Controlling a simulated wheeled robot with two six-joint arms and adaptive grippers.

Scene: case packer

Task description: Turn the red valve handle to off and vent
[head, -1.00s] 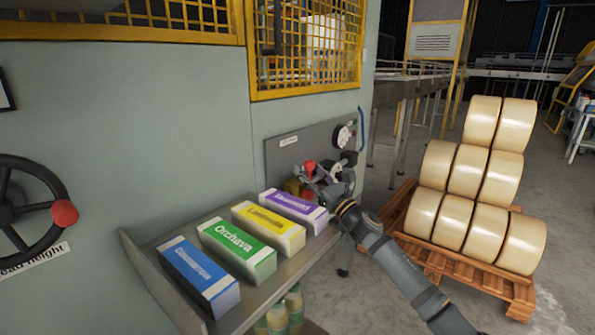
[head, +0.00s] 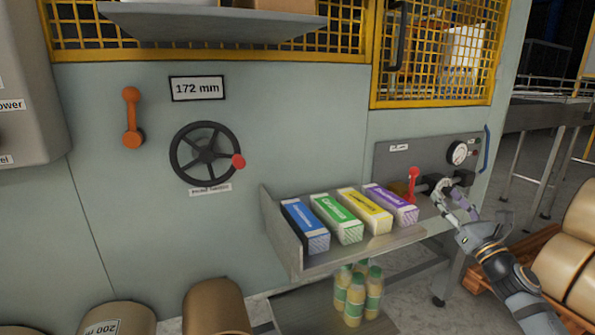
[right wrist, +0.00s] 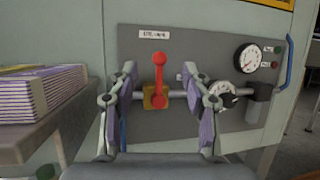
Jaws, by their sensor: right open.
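The red valve handle (head: 413,180) is on the grey panel (head: 392,158) at the right of the machine. In the right wrist view the handle (right wrist: 159,75) stands upright, crosswise to the horizontal pipe, above a yellow-brown valve body (right wrist: 155,98). My right gripper (head: 456,202) is just right of the handle in the head view. In the right wrist view its open fingers (right wrist: 164,105) frame the handle left and right, with nothing between them held. I cannot tell the exact depth gap to the handle. My left gripper is not in view.
A round gauge (head: 458,153) and a black-knobbed regulator (right wrist: 224,94) sit right of the valve. A shelf (head: 345,255) with several cartons stands left of it. A handwheel (head: 205,155) and orange lever (head: 131,118) are further left. Tape rolls on a pallet (head: 535,250) stand right.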

